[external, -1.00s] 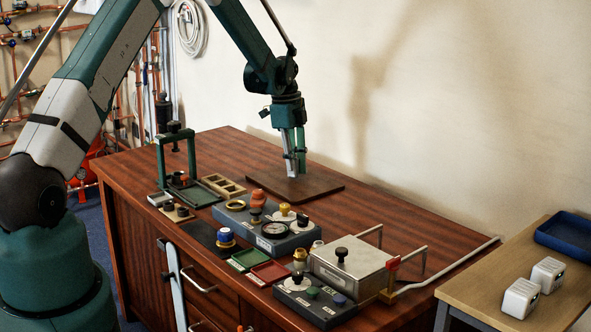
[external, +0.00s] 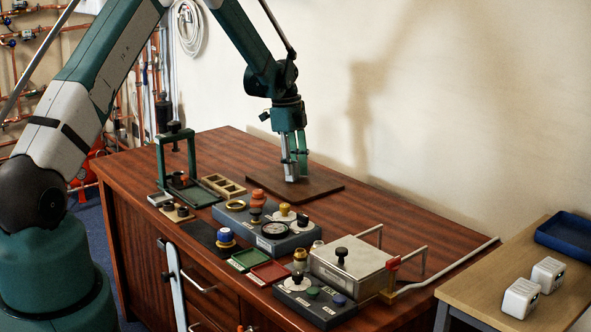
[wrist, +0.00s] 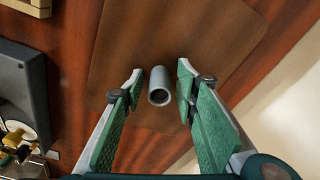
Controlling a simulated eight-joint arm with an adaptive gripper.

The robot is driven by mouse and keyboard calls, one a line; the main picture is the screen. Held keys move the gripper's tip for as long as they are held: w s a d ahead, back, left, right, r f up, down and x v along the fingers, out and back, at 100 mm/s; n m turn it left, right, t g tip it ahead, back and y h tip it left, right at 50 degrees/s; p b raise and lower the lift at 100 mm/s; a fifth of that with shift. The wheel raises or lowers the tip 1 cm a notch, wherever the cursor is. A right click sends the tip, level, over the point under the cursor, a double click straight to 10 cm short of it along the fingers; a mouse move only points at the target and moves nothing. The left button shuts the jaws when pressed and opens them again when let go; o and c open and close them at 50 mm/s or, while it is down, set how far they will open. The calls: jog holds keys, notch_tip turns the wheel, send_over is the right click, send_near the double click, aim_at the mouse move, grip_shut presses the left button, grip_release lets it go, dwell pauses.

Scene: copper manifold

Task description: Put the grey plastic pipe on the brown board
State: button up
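The grey plastic pipe (wrist: 159,88) is a short hollow tube. In the wrist view it stands on end on the brown board (wrist: 215,35), its open rim facing the camera. The board also shows in the external view (external: 322,187), lying flat on the bench towards the wall. My gripper (wrist: 160,76) is open, with one finger on each side of the pipe and a visible gap on both sides. In the external view my gripper (external: 296,168) points down over the board, its fingertips low near the surface. The fingers partly hide the pipe there.
A grey instrument box (external: 268,229) with knobs and a gauge sits in front of the board. A green press frame (external: 174,155) and a wooden compartment tray (external: 223,185) stand to the left. The bench to the board's right is clear up to the metal box (external: 350,262).

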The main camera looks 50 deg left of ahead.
jog(key=shift+r, duration=0.15)
notch_tip(320, 180, up, 12)
jog(key=a+p, duration=0.1)
jog(key=p, duration=0.1)
jog(key=shift+s+a, duration=0.2)
jog(key=shift+s, duration=0.05)
jog(key=shift+d, duration=0.1)
dwell(0.9)
